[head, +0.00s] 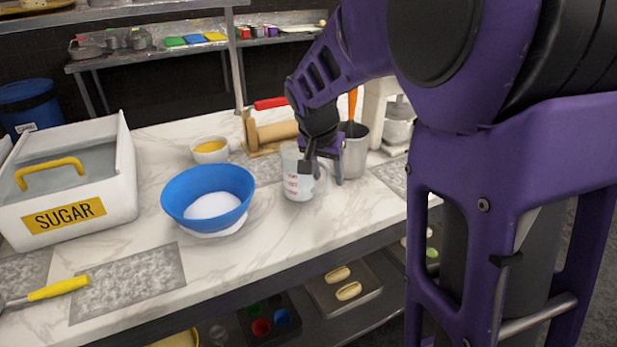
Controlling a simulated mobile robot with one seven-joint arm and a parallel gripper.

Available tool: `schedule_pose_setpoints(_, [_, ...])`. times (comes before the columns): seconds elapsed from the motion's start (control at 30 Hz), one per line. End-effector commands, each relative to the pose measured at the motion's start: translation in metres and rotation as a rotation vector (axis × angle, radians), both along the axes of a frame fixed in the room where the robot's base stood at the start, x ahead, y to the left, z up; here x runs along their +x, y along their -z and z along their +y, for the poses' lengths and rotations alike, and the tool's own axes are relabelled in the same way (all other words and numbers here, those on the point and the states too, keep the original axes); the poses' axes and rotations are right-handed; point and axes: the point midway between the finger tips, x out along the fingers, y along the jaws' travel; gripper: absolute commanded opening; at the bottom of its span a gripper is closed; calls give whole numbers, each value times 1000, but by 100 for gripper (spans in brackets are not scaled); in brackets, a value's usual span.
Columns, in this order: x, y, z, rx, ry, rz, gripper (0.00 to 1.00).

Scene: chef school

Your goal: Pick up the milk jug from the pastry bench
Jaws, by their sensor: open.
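The milk jug (299,187) looks like a clear measuring jug with red markings and pale contents. It stands upright on the marble-topped pastry bench (150,247), right of the blue bowl. My gripper (323,170) is open at the jug's upper right side, with its fingers pointing down. One finger overlaps the jug in the picture and the other is to its right, in front of a metal pot. The jug's handle is not clearly visible, and I cannot tell whether the fingers touch the jug.
A blue bowl (207,183) with white powder and a sugar bin (120,190) stand left. A small yellow-filled bowl (209,150), a rolling pin (275,133) on a stand and the metal pot (357,152) crowd the back.

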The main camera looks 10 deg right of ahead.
Motion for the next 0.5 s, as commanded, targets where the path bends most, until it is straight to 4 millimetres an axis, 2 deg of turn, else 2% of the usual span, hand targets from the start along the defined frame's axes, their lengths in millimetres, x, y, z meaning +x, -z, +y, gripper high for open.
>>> schedule_pose_setpoints(0.07, [-1, 9, 2, 0, -1, 0, 51])
schedule_pose_setpoints(0.33, [-2, 9, 3, 0, 0, 0, 51])
schedule_pose_setpoints(0.37, [-2, 9, 3, 0, 0, 0, 49])
schedule_pose_setpoints(0.5, [-2, 9, 3, 0, 0, 0, 24])
